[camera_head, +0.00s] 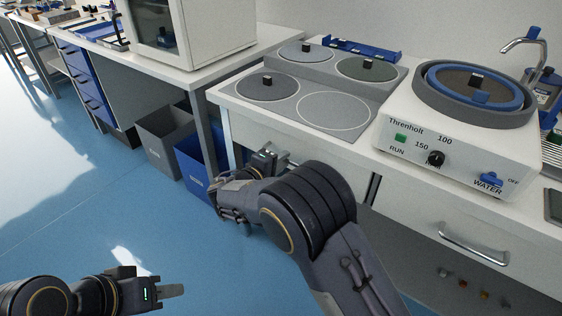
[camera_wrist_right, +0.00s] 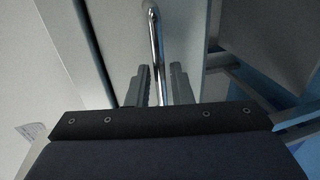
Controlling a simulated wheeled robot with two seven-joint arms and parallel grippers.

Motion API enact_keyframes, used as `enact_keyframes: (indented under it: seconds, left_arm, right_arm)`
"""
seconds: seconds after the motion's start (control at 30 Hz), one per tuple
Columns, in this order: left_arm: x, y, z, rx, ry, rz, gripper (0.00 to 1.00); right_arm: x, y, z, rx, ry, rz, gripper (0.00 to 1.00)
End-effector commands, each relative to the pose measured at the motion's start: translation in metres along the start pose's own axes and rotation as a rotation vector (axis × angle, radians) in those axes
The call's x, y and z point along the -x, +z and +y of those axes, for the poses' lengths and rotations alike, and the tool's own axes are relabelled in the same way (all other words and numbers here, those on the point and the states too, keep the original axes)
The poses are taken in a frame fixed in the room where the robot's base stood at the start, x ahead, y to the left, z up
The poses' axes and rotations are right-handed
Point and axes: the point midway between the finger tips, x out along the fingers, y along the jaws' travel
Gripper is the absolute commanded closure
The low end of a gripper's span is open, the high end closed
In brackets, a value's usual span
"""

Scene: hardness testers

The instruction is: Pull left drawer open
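The left drawer has a pale front (camera_head: 340,173) under the counter's near edge, below the grey round plates. It looks closed, and my right arm hides part of it. Its shiny metal bar handle (camera_wrist_right: 155,40) shows in the right wrist view. My right gripper (camera_wrist_right: 162,85) is at the handle, with one finger on each side of the bar. Gaps show between bar and fingers, so it looks open around the handle. In the head view, my right gripper (camera_head: 268,156) is partly hidden by its own wrist. My left gripper (camera_head: 168,291) is low at the left, away from the drawers; its finger gap cannot be made out.
The right drawer (camera_head: 430,232) has its own metal handle (camera_head: 473,244). A polishing machine (camera_head: 450,150) stands on the counter above it. Grey bin (camera_head: 160,138) and blue bin (camera_head: 190,170) stand on the floor left of the drawer. The blue floor (camera_head: 110,210) in front is clear.

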Motion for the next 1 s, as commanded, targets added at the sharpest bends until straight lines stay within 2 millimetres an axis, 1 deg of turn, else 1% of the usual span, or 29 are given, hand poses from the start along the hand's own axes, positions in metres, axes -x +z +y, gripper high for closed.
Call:
enact_keyframes:
  seconds: [0.03, 0.13, 0.43, 0.57, 0.67, 0.77, 0.87, 1.0]
  left_arm:
    - [0.000, 0.000, 0.000, 0.000, 0.000, 0.000, 0.64]
    - [0.000, 0.000, 0.000, 0.000, 0.000, 0.000, 0.64]
    - [0.000, 0.000, 0.000, 0.000, 0.000, 0.000, 0.64]
    - [-0.001, 0.001, -0.001, 0.000, 0.000, 0.000, 0.64]
    - [-0.003, 0.002, -0.002, 0.000, 0.000, 0.000, 0.64]
    - [-0.006, 0.003, -0.003, 0.000, 0.000, 0.000, 0.64]
    - [-0.010, 0.005, -0.005, 0.000, 0.000, 0.000, 0.64]
    - [-0.015, 0.008, -0.007, 0.000, 0.000, 0.000, 0.64]
  right_arm:
    - [0.000, 0.000, 0.000, 0.000, 0.000, 0.000, 0.87]
    - [0.000, 0.000, 0.000, 0.000, 0.000, 0.000, 1.00]
    - [0.001, 0.000, 0.000, 0.000, -0.001, 0.000, 1.00]
    - [0.005, 0.000, -0.002, 0.000, -0.001, 0.001, 1.00]
    - [0.014, 0.000, -0.004, 0.001, -0.001, 0.002, 1.00]
    - [0.030, -0.001, -0.008, 0.002, -0.001, 0.004, 1.00]
    - [0.050, -0.001, -0.013, 0.001, -0.001, 0.006, 1.00]
    - [0.086, -0.001, -0.021, 0.001, -0.001, 0.006, 1.00]
